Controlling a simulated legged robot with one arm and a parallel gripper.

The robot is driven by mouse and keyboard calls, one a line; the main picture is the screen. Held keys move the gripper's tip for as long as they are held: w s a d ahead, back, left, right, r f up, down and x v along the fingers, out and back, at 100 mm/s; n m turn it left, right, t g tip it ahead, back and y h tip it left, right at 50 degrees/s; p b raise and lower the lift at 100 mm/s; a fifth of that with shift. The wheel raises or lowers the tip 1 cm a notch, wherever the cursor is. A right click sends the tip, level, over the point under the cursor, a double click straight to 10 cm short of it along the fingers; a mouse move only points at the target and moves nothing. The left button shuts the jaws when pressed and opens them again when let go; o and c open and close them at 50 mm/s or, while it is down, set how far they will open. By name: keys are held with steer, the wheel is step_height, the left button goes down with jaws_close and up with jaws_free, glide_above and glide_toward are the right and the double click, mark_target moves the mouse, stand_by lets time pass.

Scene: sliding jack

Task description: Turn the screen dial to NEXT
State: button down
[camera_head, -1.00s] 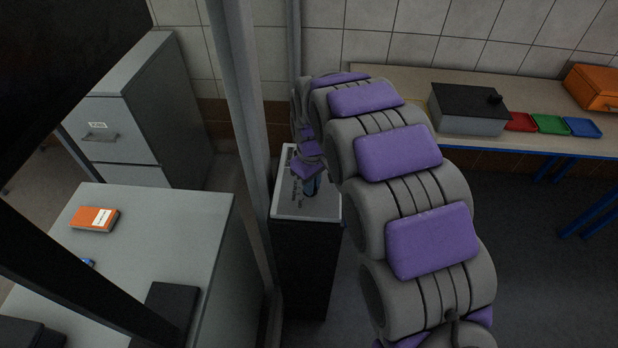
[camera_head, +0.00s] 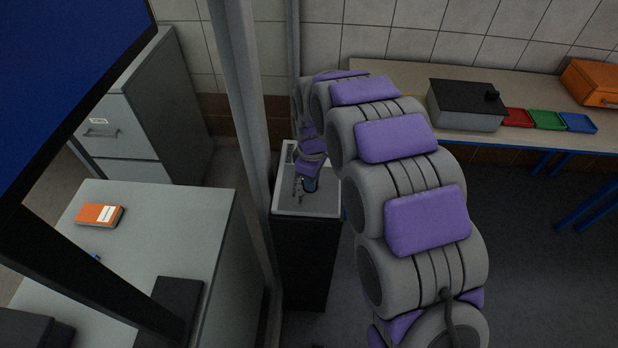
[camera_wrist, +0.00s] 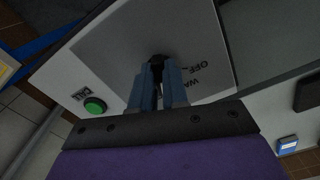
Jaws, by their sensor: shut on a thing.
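The screen dial is a small dark knob (camera_wrist: 156,62) on a pale panel (camera_wrist: 112,48) in the wrist view. My gripper (camera_wrist: 159,72) is shut on it with two blue fingers, which hide much of the knob. Upside-down lettering beside it reads "OFF" and "WA", partly cut off; I cannot read NEXT or see the dial's pointer. A green button (camera_wrist: 95,106) labelled CALL is on the same panel. In the head view, my gripper (camera_head: 311,185) is at the top of a dark pedestal (camera_head: 304,262). The screen (camera_head: 60,75) at upper left shows plain blue.
A grey desk (camera_head: 165,215) with an orange box (camera_head: 98,214) stands left of a metal post (camera_head: 243,130). A filing cabinet (camera_head: 165,120) is behind it. A bench (camera_head: 400,75) at the right holds a grey box (camera_head: 465,108) and coloured trays. Floor right of my arm is clear.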

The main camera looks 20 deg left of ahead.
steer(key=shift+d, duration=0.1)
steer(key=c, duration=1.6)
jaws_free()
steer(key=o, duration=0.5)
steer(key=shift+d+r, duration=0.15)
steer(key=shift+d, duration=0.2)
steer(key=shift+c, duration=0.2)
steer(key=shift+a, duration=0.35)
steer(key=shift+a+r, duration=0.15)
steer(key=shift+r, duration=0.1)
step_height(320, 180, up, 17)
steer(key=p, duration=0.2)
steer(key=shift+d+f, duration=0.15)
steer(key=shift+d, duration=0.15)
steer(key=shift+w+d, duration=0.1)
